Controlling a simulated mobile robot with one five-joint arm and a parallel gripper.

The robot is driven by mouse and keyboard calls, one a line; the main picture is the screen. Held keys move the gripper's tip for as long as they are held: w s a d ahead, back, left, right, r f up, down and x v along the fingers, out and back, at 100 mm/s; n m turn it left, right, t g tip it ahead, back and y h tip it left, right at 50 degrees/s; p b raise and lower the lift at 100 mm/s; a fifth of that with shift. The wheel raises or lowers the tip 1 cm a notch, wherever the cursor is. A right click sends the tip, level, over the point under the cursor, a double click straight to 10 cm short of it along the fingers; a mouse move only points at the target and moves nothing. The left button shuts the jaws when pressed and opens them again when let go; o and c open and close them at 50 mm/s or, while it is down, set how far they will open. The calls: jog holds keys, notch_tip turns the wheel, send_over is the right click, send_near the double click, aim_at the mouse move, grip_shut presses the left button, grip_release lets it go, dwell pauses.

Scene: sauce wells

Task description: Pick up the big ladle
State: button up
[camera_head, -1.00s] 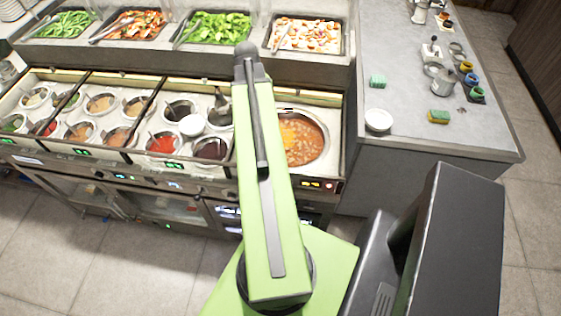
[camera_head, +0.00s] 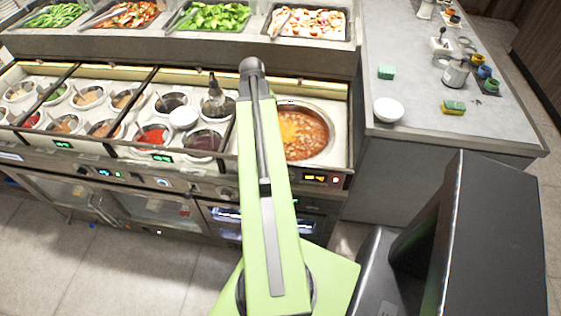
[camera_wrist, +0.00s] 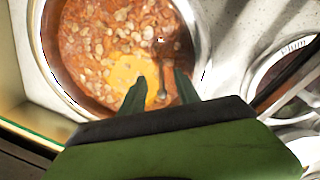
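The big round pot of orange-red stew (camera_head: 331,148) sits in the right end of the counter, partly behind my arm. The wrist view shows its pale rim (camera_wrist: 38,52) at upper left. A thin dark stem (camera_wrist: 161,62) stands in the stew; it may be the big ladle's handle, but its shape is unclear. In the head view, my arm hides the gripper.
Several sauce wells with small ladles fill the counter to the left, including a red sauce well (camera_head: 153,136). A white bowl (camera_head: 388,110) and a sponge (camera_head: 453,107) lie on the grey side counter (camera_head: 412,125). Food trays (camera_head: 214,18) line the back.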

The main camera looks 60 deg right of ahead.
notch_tip(320, 180, down, 3)
jog(key=shift+s+d+f+b, duration=0.1)
jog(key=shift+b, duration=0.8)
jog(key=shift+r, duration=0.25)
grip_shut()
